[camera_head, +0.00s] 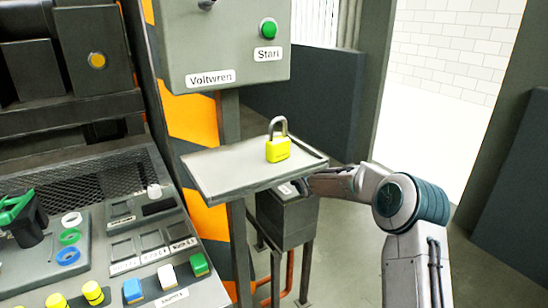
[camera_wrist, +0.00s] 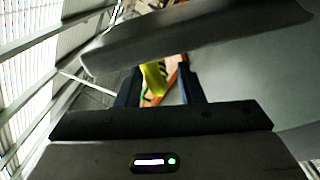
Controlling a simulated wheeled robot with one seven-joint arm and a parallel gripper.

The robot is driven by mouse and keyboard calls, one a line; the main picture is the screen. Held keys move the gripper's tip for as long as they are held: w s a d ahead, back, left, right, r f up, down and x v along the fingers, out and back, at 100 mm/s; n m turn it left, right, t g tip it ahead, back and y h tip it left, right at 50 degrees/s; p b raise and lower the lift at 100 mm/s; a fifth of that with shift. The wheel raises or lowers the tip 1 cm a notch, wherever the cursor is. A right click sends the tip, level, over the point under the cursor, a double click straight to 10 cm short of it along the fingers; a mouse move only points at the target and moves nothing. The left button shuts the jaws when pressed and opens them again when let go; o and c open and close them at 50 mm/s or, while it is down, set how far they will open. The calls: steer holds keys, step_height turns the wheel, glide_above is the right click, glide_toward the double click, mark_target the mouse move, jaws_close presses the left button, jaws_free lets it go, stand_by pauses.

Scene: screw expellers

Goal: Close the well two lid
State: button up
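No part carries a readable "well two" label, so I cannot tell for sure which lid is meant. A grey box (camera_head: 283,222) on legs stands below the tilted shelf in the head view, with a small pale label on its top. My gripper (camera_head: 303,187) is at the box's upper right, partly hidden by the shelf edge and my wrist. In the wrist view my gripper (camera_wrist: 160,88) has its two dark fingers apart, with yellow and orange surfaces showing between them. A large grey slab (camera_wrist: 200,38) crosses close in front of the fingers; whether it touches them is unclear.
A grey shelf (camera_head: 220,178) with a yellow padlock (camera_head: 278,148) is directly above the box. A control box (camera_head: 225,45) with a green button is higher up. A button panel (camera_head: 100,235) fills the lower left. Open floor lies right of my arm.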

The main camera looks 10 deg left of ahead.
steer(key=p+v, duration=0.2)
steer(key=v, duration=1.1)
steer(key=shift+s+d, duration=0.2)
steer(key=shift+s, duration=0.15)
